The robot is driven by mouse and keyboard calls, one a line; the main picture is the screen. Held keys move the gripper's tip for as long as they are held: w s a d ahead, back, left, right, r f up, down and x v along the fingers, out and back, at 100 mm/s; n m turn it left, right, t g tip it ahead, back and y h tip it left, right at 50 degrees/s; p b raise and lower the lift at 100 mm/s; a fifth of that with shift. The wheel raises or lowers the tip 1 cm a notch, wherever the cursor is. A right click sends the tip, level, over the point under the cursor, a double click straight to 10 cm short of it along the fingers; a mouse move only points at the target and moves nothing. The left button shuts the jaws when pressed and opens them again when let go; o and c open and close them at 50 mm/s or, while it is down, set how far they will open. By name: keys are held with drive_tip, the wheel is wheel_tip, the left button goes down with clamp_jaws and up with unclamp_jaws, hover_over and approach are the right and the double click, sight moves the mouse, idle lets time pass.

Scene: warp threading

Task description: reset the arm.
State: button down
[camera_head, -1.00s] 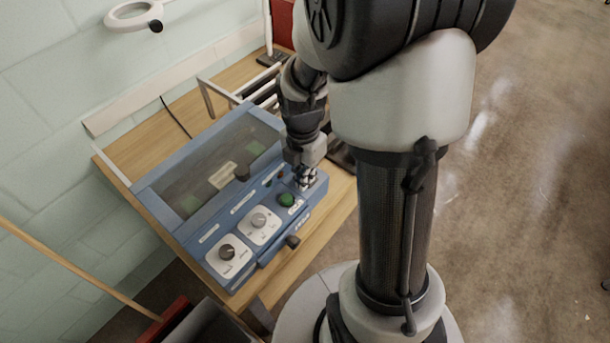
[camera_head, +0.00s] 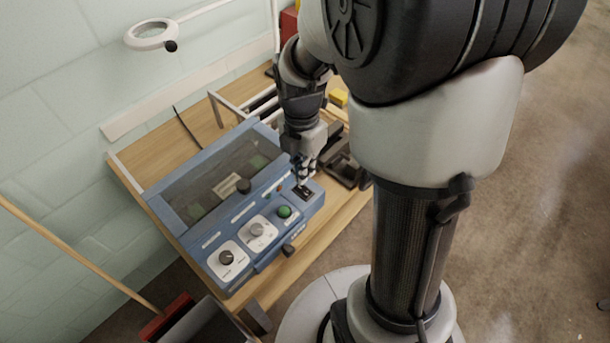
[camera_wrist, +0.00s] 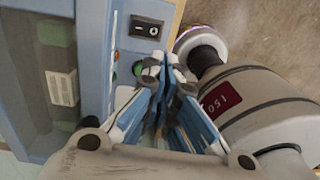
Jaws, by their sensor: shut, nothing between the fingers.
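My gripper (camera_head: 303,182) is shut and empty. In the head view it points down just above the right end of the blue machine (camera_head: 190,262), by a black rocker switch (camera_head: 303,192). I cannot tell whether the fingertips touch the machine. In the wrist view the closed fingers (camera_wrist: 167,75) are in the middle, and the rocker switch (camera_wrist: 146,27) shows beyond them, apart from the tips in the picture. A green button (camera_head: 284,211) sits near the switch.
The machine stands on a wooden table (camera_head: 330,228) against a pale wall. It has a dark clear lid (camera_head: 215,185) and two dials on white plates. A magnifier lamp (camera_head: 152,34) hangs at upper left. A black holder (camera_head: 343,165) and a yellow item (camera_head: 338,97) lie beyond my gripper.

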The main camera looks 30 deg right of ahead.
drive_tip(key=r, duration=0.3)
drive_tip(key=shift+s+d+r+p, duration=0.2)
drive_tip(key=shift+s+d+p, duration=0.05)
drive_tip(key=shift+s+p, duration=0.05)
drive_tip(key=s+a+r+m+t+b, duration=0.1)
drive_tip(key=s+r+m, duration=0.4)
drive_tip(key=m, duration=0.6)
drive_tip(key=s+a+r+m+t+b, duration=0.1)
drive_tip(key=s+a+r+m+t, duration=0.3)
drive_tip(key=s+m, duration=0.4)
drive_tip(key=a+r+m, duration=0.1)
drive_tip(key=a+m, duration=0.1)
drive_tip(key=m, duration=0.1)
drive_tip(key=shift+s+r, duration=0.15)
drive_tip(key=shift+s, duration=0.25)
drive_tip(key=c, duration=2.3)
unclamp_jaws()
drive_tip(key=shift+a, duration=0.1)
